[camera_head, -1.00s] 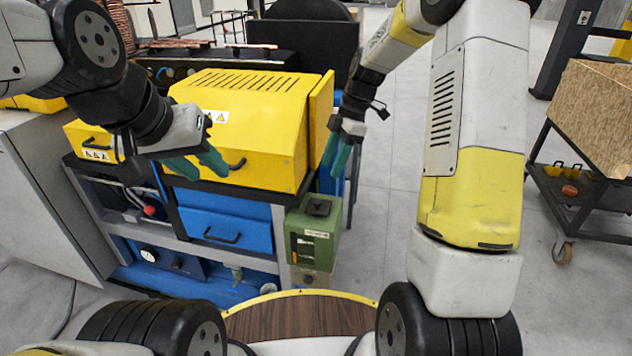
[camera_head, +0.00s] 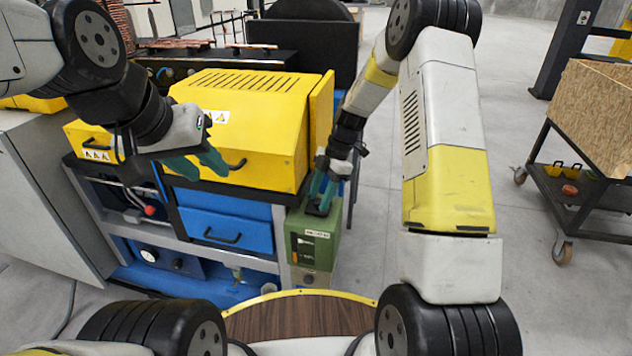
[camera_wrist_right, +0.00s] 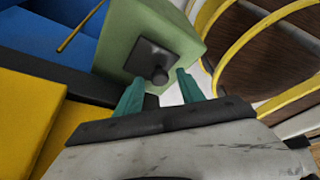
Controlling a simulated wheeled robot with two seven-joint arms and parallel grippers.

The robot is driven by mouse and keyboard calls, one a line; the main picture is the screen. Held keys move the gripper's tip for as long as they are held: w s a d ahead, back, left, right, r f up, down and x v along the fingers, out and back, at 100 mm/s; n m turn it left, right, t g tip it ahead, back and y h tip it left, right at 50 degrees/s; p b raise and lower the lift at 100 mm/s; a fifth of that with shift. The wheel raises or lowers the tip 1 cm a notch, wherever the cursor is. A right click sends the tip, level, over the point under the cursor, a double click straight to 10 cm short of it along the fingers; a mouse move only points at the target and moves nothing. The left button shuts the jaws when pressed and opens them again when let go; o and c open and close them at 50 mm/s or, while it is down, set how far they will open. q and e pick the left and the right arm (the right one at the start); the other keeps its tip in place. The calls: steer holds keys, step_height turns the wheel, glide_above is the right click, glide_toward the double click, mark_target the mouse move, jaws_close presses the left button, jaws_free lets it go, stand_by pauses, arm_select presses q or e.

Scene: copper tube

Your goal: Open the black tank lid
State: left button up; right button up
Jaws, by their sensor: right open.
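The black tank lid (camera_wrist_right: 152,57) is a square plate with a round knob on top of the green tank (camera_head: 312,247). In the right wrist view it lies flat on the tank's green top (camera_wrist_right: 120,40). My right gripper (camera_head: 326,192) is over the lid, its teal fingers open. In the right wrist view the fingertips (camera_wrist_right: 160,80) are apart on either side of the knob; I cannot tell whether they touch the lid. My left gripper (camera_head: 205,165) hangs in front of the yellow cover, away from the tank; its teal fingers look apart.
The yellow machine cover (camera_head: 255,120) and blue drawer (camera_head: 225,228) stand left of the tank. My wooden-topped base (camera_head: 300,318) is in front. A cart (camera_head: 580,190) with a wooden box stands at the right. The floor between is clear.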

jaws_close()
stand_by(1.4)
